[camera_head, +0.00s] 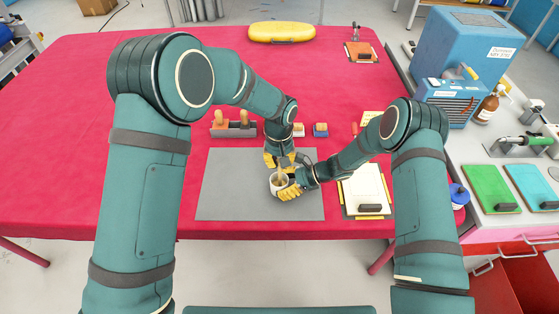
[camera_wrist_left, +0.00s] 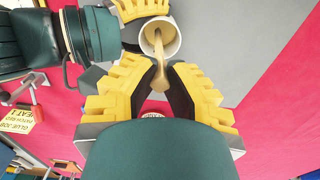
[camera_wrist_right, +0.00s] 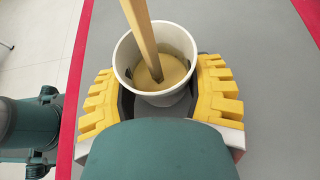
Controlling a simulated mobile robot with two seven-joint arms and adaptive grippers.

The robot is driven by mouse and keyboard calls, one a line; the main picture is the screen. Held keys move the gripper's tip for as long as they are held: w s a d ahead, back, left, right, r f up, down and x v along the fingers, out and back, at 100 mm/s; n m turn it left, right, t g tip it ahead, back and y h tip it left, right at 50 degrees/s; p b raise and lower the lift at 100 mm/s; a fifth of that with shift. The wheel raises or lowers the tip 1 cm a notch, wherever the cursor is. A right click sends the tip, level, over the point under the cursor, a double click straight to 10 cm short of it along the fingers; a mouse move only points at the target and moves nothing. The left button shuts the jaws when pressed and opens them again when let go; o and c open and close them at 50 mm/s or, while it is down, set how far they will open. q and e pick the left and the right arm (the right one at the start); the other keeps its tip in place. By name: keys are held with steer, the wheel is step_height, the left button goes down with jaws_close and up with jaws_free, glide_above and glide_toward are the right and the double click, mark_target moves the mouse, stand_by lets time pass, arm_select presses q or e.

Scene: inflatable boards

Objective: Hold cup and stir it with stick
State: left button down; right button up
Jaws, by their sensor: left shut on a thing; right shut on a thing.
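A white cup (camera_wrist_right: 130,58) holds a tan liquid (camera_wrist_right: 176,72). It stands over the grey mat (camera_head: 232,190) and also shows in the head view (camera_head: 274,188). My right gripper (camera_wrist_right: 160,88) is shut around the cup, with a yellow finger on each side. My left gripper (camera_wrist_left: 160,82) is shut on a wooden stick (camera_wrist_left: 159,56), above the cup. The stick (camera_wrist_right: 143,35) slants down into the cup, and its lower end is hidden in the liquid. In the head view the fingers partly cover the cup.
The red table (camera_head: 90,120) carries a holder with wooden-handled tools (camera_head: 233,128), a blue block (camera_head: 320,129) and a clipboard (camera_head: 367,190). A yellow case (camera_head: 281,32) lies at the back. The mat is clear left of the cup.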

arm_select(q)
steer(key=shift+r, duration=3.15)
steer(key=shift+r, duration=2.5)
arm_select(e)
steer(key=o, duration=1)
steer(key=shift+c, duration=0.2)
steer(key=v, duration=1.2)
